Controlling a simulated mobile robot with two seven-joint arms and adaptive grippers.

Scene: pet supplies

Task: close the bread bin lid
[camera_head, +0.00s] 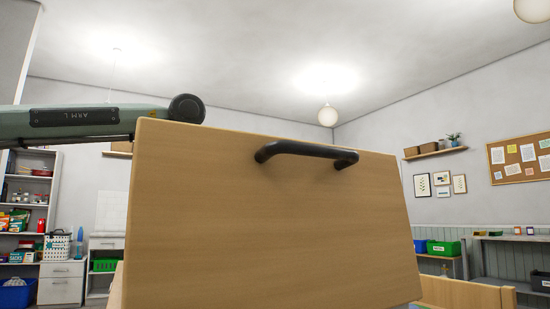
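A large light-wood panel with a dark bar handle (306,151) fills the middle of the head view; it looks like the bread bin lid (262,222). It stands raised and slightly tilted, close in front of the camera. My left arm comes in from the left and ends behind the lid's upper left edge, so my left gripper is hidden. My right gripper is not in the view. The body of the bin is mostly hidden; a wooden edge (465,292) shows at the lower right, and I cannot tell whether it belongs to the bin.
Shelves with pet supplies (35,190) stand at the far left beside a white drawer cabinet (61,284). At the far right are a bench with a green bin (444,248) and a cork board (521,158). The space above the lid is clear.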

